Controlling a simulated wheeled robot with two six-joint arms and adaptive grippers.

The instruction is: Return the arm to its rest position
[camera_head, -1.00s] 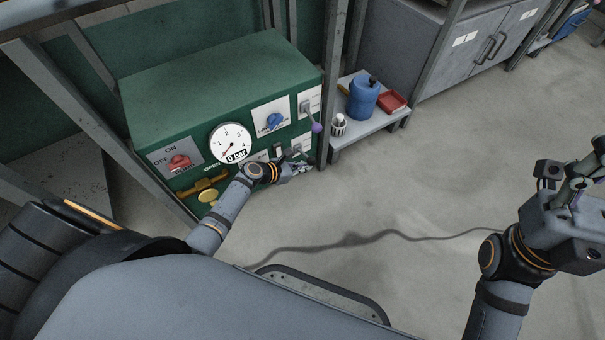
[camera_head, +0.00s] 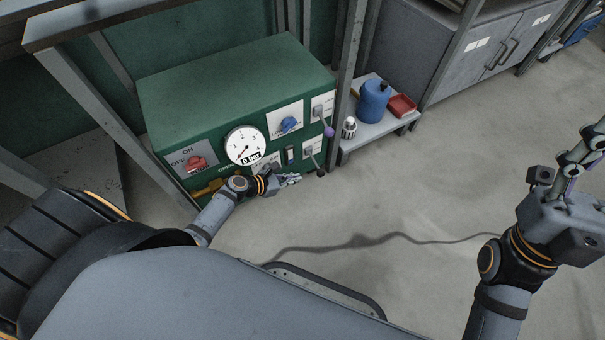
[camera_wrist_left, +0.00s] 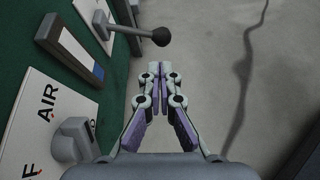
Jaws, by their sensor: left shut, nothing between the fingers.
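My left gripper (camera_head: 293,180) is shut and empty in front of the lower right part of the green control panel (camera_head: 235,85). In the left wrist view its fingertips (camera_wrist_left: 158,72) meet over the floor. A lever with a black knob (camera_wrist_left: 160,37) lies just beyond them, apart from the fingers; it also shows in the head view (camera_head: 320,172). My left forearm hides the panel's lower middle. My right gripper (camera_head: 580,155) is at the right edge over bare floor, its fingers partly cut off by the frame.
The panel carries a gauge (camera_head: 245,146) reading 0 bar, a red switch (camera_head: 196,164), a blue knob (camera_head: 289,124) and a purple-knobbed lever (camera_head: 328,131). A grey frame post (camera_head: 345,80) stands beside it. A low shelf (camera_head: 375,130) holds a blue canister (camera_head: 373,101).

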